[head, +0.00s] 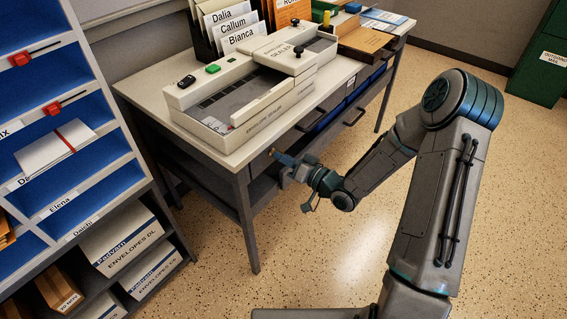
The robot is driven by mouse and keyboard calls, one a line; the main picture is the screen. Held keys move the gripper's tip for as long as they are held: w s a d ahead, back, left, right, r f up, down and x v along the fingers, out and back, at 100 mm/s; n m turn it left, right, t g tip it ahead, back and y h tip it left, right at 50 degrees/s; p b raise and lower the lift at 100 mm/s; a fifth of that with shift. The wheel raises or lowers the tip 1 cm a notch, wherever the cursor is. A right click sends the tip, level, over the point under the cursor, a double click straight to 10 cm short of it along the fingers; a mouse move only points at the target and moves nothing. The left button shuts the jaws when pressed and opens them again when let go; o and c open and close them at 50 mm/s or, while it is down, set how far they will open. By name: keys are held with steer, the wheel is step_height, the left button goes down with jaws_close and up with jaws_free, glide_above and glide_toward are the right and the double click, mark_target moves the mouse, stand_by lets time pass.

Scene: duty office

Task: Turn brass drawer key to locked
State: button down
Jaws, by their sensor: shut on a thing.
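The brass drawer key (272,150) shows as a tiny yellowish spot on the front of the desk's left drawer (258,165), below the tabletop. My gripper (280,157) reaches the drawer front from the right and is shut on the key. The fingers hide most of the key, and the view is too small to tell which way it is turned. The drawer looks closed.
A blue pigeonhole shelf (85,120) stands at left. The speckled floor (310,255) in front is clear. A green cabinet (540,60) stands at far right.

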steer(key=n+b, duration=0.2)
steer(key=n, duration=0.1)
steer(key=n+b, duration=0.1)
steer(key=shift+f+n, duration=0.25)
steer(key=shift+n, duration=0.05)
steer(key=shift+r+n+b, duration=0.15)
steer(key=shift+n+b, duration=1.4)
steer(key=shift+n, duration=0.05)
steer(key=c, duration=1.6)
jaws_free()
steer(key=shift+r, duration=0.1)
steer(key=p+v, duration=0.2)
steer(key=v, duration=1.2)
steer(key=shift+a, duration=0.1)
